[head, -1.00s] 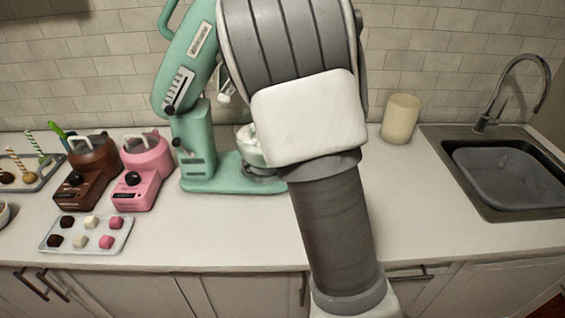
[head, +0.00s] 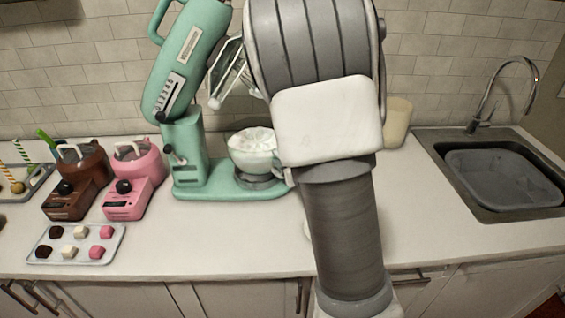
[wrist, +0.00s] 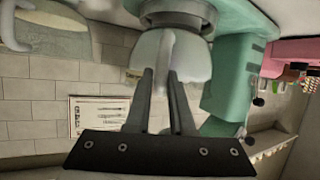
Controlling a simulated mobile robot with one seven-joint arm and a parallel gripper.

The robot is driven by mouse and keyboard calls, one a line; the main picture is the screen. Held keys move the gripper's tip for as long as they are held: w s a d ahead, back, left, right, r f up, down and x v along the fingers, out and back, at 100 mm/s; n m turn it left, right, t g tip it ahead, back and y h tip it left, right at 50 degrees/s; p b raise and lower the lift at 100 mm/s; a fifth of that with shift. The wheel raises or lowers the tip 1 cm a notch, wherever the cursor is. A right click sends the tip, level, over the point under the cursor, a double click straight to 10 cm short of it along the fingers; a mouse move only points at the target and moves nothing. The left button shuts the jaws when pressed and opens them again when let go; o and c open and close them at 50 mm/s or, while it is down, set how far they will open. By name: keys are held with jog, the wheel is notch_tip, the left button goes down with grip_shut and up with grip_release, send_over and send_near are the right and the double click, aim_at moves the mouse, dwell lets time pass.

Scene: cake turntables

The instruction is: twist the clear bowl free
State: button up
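The clear bowl (head: 250,162), filled with white cream, sits on the grey round seat (head: 260,182) of the mint-green stand mixer (head: 187,150). The mixer head is tilted up, its beater above the bowl. In the wrist view, which is upside down, the pale bowl (wrist: 197,62) and its handle (wrist: 166,58) are straight ahead. My gripper (wrist: 161,72) has its two dark fingers on either side of the handle, tips close to it. I cannot tell whether they press on it. In the head view my arm hides the gripper.
Brown (head: 76,185) and pink (head: 134,182) small mixers stand left, with a tray of sweets (head: 106,255) in front. A cream canister (head: 396,125) stands behind my arm, and a sink (head: 495,175) is at the right. The counter front is mostly clear.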

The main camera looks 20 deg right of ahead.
jog(key=o, duration=0.4)
jog(key=shift+o, duration=0.2)
